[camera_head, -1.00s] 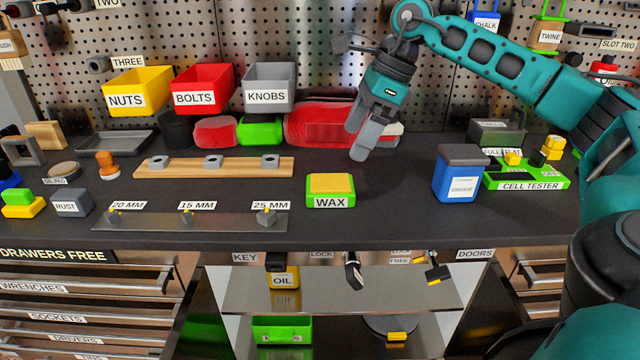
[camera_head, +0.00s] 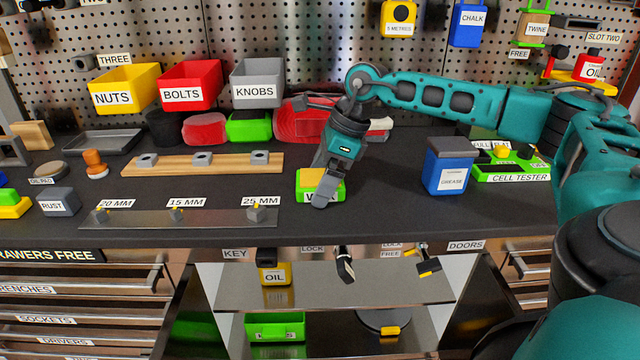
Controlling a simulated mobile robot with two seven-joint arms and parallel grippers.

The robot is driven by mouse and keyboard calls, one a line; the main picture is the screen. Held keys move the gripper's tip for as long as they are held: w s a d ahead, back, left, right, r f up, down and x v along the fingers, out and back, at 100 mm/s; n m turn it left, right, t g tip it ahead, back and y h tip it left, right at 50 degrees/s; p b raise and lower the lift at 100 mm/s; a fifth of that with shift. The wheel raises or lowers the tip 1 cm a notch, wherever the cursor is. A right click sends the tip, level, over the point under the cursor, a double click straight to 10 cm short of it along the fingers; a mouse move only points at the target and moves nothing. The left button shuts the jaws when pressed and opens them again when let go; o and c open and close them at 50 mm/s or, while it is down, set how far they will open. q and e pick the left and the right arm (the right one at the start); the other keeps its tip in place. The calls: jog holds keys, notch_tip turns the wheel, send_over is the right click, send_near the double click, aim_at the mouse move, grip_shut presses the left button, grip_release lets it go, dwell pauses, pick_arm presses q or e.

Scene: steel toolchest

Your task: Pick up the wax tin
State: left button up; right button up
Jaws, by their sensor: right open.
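The wax tin (camera_head: 305,183) is a small green box with a yellow top and a WAX label on its front. It sits on the dark bench top, right of the 25 MM label. My right gripper (camera_head: 322,190) reaches down from behind over the tin. Its fingers are open; one grey finger crosses the front and hides part of the label. I cannot tell whether the fingers touch the tin. My left gripper is not in view.
A blue grease tub (camera_head: 447,170) stands to the right, with the green cell tester (camera_head: 512,172) beyond it. A wooden rail (camera_head: 225,165) and a steel strip (camera_head: 150,217) lie to the left. The red bundle (camera_head: 298,122) is behind. Bench around the tin's right side is clear.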

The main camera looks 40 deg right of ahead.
aim_at(321, 176)
jog(key=c, duration=1.2)
jog(key=shift+r, duration=0.2)
jog(key=shift+c, duration=0.2)
pick_arm(q)
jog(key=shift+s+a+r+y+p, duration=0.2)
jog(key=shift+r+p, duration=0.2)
jog(key=shift+p, duration=0.3)
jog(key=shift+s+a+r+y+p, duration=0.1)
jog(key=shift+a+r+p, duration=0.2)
jog(key=shift+p, duration=0.4)
pick_arm(e)
notch_tip(321, 176, up, 20)
jog(key=shift+f, duration=0.15)
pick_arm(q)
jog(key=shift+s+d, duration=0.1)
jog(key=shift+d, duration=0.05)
